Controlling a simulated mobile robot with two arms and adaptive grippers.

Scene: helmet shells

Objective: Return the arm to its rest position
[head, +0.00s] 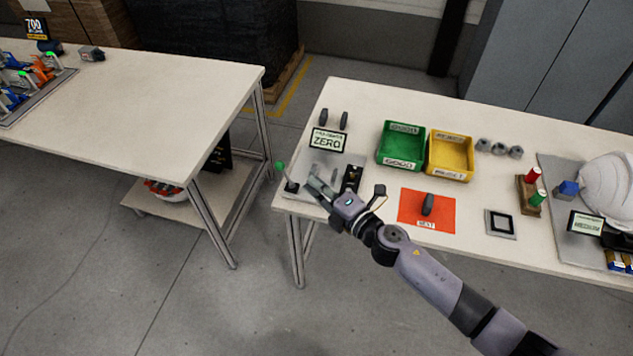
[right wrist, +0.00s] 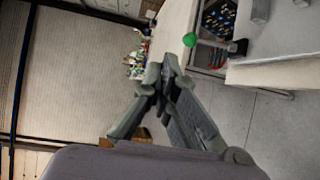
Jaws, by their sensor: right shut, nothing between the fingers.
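My right arm reaches in from the lower right in the head view. Its gripper (head: 318,188) is over the left end of the right-hand table (head: 375,97), at a grey fixture with a green-knobbed lever (head: 280,167). The gripper is shut and holds nothing. In the right wrist view the two fingers (right wrist: 165,78) meet at their tips, and the green knob (right wrist: 190,40) shows beyond them, apart from the fingers. My left gripper is not in view.
A sign reading ZERO (head: 328,141) stands behind the gripper. A green bin (head: 402,146), a yellow bin (head: 450,157), an orange mat (head: 412,220) and a white helmet shell (head: 610,185) are on the table. Another table (head: 150,90) stands left across a floor gap.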

